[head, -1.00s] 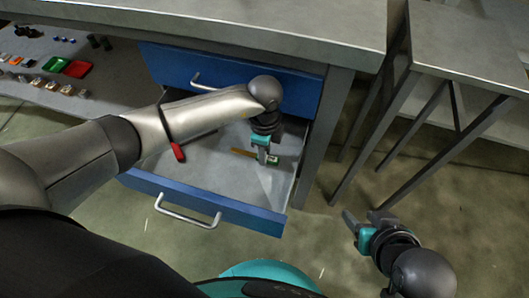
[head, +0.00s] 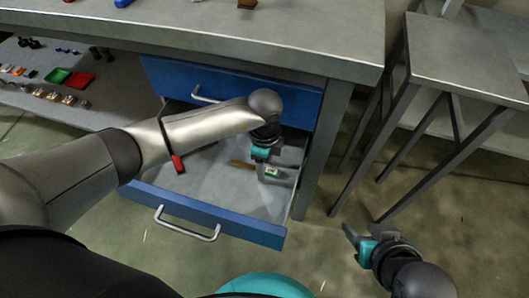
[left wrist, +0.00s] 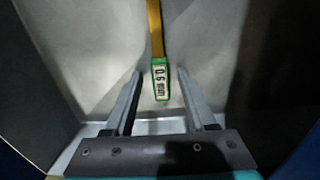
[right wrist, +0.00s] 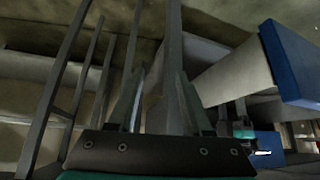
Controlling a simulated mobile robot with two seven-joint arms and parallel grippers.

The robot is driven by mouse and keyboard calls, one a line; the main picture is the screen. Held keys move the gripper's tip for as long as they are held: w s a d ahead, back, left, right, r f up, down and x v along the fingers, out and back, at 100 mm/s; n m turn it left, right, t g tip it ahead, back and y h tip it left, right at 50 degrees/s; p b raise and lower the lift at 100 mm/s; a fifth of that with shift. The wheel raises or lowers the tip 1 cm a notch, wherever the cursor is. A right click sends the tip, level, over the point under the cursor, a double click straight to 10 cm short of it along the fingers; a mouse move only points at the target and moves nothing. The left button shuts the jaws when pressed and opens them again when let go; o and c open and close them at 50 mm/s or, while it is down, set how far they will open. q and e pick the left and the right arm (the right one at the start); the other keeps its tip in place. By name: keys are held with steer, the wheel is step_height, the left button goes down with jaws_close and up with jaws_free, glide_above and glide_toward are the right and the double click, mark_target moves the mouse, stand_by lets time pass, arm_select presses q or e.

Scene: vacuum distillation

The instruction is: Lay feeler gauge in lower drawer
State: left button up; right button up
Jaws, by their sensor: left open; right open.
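The feeler gauge (left wrist: 160,80), a yellow strip with a green-edged label reading 0.6 mm, lies on the floor of the open lower drawer (head: 215,208). In the head view the gauge (head: 272,172) is near the drawer's right side. My left gripper (left wrist: 160,85) is open just above it, with the label end between its fingers but apart from both. In the head view my left gripper (head: 270,168) reaches down into the drawer. My right gripper (head: 353,236) is open and empty, right of the drawer above the floor.
A red-handled tool (head: 177,164) is at the drawer's left part. The closed upper blue drawer (head: 240,88) and the grey bench top (head: 300,35) are above. A grey metal stand (head: 470,60) is at the right. A shelf with small parts (head: 50,88) is at the left.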

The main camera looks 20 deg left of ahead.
arm_select(q)
steer(key=shift+r+p, duration=0.4)
steer(key=shift+r, duration=0.3)
step_height(320, 180, up, 3)
steer(key=shift+f+p, duration=0.15)
steer(key=shift+p, duration=0.5)
step_height(320, 180, up, 8)
steer(key=p, duration=0.3)
steer(key=shift+p, duration=0.3)
arm_select(e)
steer(key=s+d+f+g+h, duration=0.1)
steer(key=s+d+f+g, duration=0.1)
steer(key=f, duration=0.6)
steer(key=shift+s+d+f+g, duration=0.3)
steer(key=shift+s+d+g, duration=0.05)
steer(key=shift+s+g, duration=0.45)
